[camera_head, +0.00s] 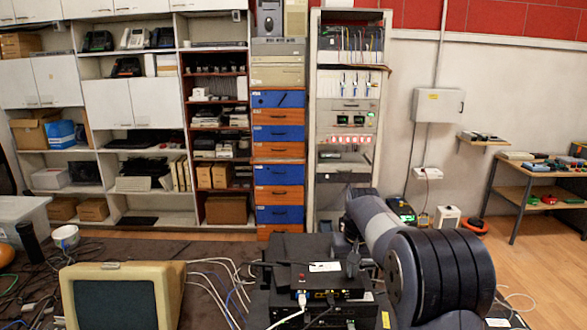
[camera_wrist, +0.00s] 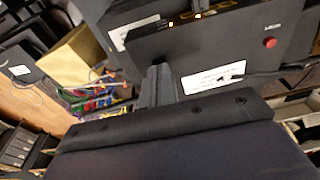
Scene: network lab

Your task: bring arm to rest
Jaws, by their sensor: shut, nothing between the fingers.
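My arm (camera_head: 375,225) reaches forward from the right foreground of the head view, its large dark joint close to the camera. My gripper (camera_wrist: 158,82) shows in the wrist view as narrow grey fingers closed together, with nothing between them. It points toward a black device with a red button (camera_wrist: 222,45). Whether the fingertips touch the device cannot be told. In the head view the gripper end is small and dark beside the stacked black devices (camera_head: 318,285).
A beige monitor (camera_head: 122,268) stands left of the devices among loose cables (camera_head: 215,285). A rack (camera_head: 346,120) and drawers (camera_head: 277,174) stand behind. A wall table (camera_head: 535,190) is at right. Wooden floor (camera_head: 545,250) is open at right.

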